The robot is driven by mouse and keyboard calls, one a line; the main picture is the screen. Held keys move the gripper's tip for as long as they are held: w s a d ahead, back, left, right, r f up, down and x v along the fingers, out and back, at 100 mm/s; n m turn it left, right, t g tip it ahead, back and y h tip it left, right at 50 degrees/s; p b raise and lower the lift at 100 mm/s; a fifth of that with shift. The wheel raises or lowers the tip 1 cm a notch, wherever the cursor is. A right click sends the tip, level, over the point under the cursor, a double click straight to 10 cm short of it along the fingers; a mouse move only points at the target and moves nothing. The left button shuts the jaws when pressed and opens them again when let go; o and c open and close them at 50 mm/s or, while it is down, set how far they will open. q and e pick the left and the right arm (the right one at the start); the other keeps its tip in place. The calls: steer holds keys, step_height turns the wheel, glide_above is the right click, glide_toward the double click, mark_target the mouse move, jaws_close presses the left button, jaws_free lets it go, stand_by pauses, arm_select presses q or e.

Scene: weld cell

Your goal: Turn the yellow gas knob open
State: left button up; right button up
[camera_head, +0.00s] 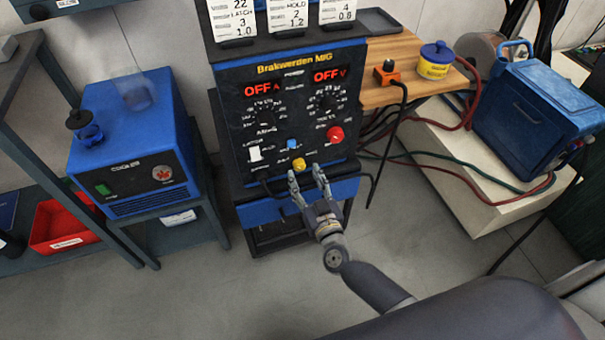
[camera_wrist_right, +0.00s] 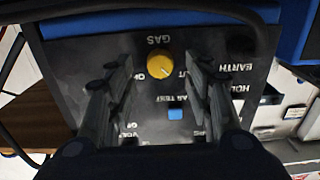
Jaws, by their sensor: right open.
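The yellow gas knob (camera_head: 299,164) is near the lower edge of the black front panel of the welding machine (camera_head: 290,110). In the right wrist view the yellow knob (camera_wrist_right: 160,65) shows from the front, with the label GAS beside it and a pale pointer mark on its face. My right gripper (camera_head: 308,176) is open, just below and in front of the knob. In the right wrist view its two fingers (camera_wrist_right: 160,85) stand on either side of the knob, apart from it. My left gripper is out of view.
A blue switch (camera_head: 292,144), a white switch (camera_head: 255,153) and a red button (camera_head: 335,134) sit near the knob. Both displays read OFF. A blue cooler (camera_head: 135,150) stands left; a wooden table (camera_head: 400,60) with cables stands right. Floor in front is clear.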

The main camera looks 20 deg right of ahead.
mark_target(299, 165)
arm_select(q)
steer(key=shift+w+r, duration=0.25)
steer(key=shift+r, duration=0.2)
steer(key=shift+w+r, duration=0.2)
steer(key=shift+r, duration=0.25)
arm_select(e)
steer(key=shift+w, duration=1.4)
steer(key=c, duration=1.1)
